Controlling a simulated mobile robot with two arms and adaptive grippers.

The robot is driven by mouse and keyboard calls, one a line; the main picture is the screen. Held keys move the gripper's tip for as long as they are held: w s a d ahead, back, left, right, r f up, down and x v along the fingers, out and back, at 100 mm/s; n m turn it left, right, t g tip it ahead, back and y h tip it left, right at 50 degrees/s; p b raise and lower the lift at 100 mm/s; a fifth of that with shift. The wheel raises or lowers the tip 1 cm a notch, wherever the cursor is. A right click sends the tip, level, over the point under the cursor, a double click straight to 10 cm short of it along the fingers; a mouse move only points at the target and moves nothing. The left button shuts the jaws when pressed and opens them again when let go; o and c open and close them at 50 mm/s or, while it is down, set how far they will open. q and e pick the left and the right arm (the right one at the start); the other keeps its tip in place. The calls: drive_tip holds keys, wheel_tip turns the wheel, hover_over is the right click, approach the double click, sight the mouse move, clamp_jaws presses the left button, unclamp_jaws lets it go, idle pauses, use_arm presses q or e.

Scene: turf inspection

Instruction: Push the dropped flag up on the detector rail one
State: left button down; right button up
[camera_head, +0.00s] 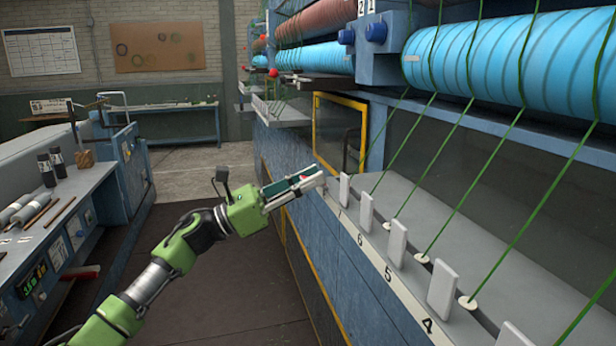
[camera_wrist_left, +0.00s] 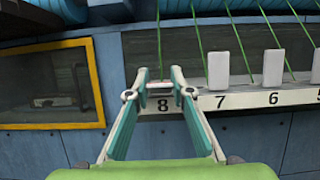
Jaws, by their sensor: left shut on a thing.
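The detector rail (camera_head: 420,300) runs along the machine front at right, with white upright flags, such as one by number 5 (camera_head: 397,242). In the left wrist view, the flags at 7 (camera_wrist_left: 218,71) and 6 (camera_wrist_left: 273,68) stand upright. At number 8, no upright flag shows; a pale low piece (camera_wrist_left: 160,86), seemingly that flag, lies between my fingertips. My left gripper (camera_head: 312,178) reaches the rail's far part and is shut on this piece; it also shows in the left wrist view (camera_wrist_left: 160,80). The fingers partly hide it. My right gripper is out of view.
Green yarns (camera_head: 452,130) slant down from blue rolls (camera_head: 510,62) to the rail. A yellow-framed window (camera_head: 338,135) is beside the gripper. A workbench (camera_head: 60,215) with spools stands at left. The aisle floor (camera_head: 215,290) is open.

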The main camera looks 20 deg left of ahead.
use_arm(q)
drive_tip(key=shift+r+y+p, duration=0.3)
drive_tip(key=shift+r+p, duration=0.05)
drive_tip(key=shift+p, duration=0.3)
drive_tip(key=g+y+p, duration=0.1)
drive_tip(key=p, duration=0.3)
drive_tip(key=d+r+g+y+p, duration=0.1)
drive_tip(key=y+p, duration=0.1)
drive_tip(key=p, duration=0.1)
drive_tip(key=w+r+g+y+p, duration=0.1)
drive_tip(key=g+y+p, duration=0.1)
drive_tip(key=p, duration=0.2)
drive_tip(key=shift+w+d+r+p, duration=0.1)
drive_tip(key=shift+d+r+p, duration=0.15)
drive_tip(key=shift+p, duration=0.1)
drive_tip(key=shift+w+d+f+g+y+p, duration=0.15)
drive_tip(key=shift+g+y+p, duration=0.15)
drive_tip(key=shift+y, duration=0.15)
drive_tip(key=shift+w+d+g+y+p, duration=0.15)
drive_tip(key=shift+g+y+p, duration=0.15)
drive_tip(key=shift+y, duration=0.15)
drive_tip(key=shift+w+d+f+g+y, duration=0.15)
drive_tip(key=shift+d+g+y, duration=0.1)
drive_tip(key=shift+g+y, duration=0.3)
drive_tip(key=shift+w+d+r+g+y, duration=0.1)
drive_tip(key=shift+d+g+y, duration=0.2)
drive_tip(key=shift+y, duration=0.5)
drive_tip(key=shift+w+d+f+g+y, duration=0.1)
drive_tip(key=shift+w+d+g+y, duration=0.1)
drive_tip(key=shift+g+y, duration=0.35)
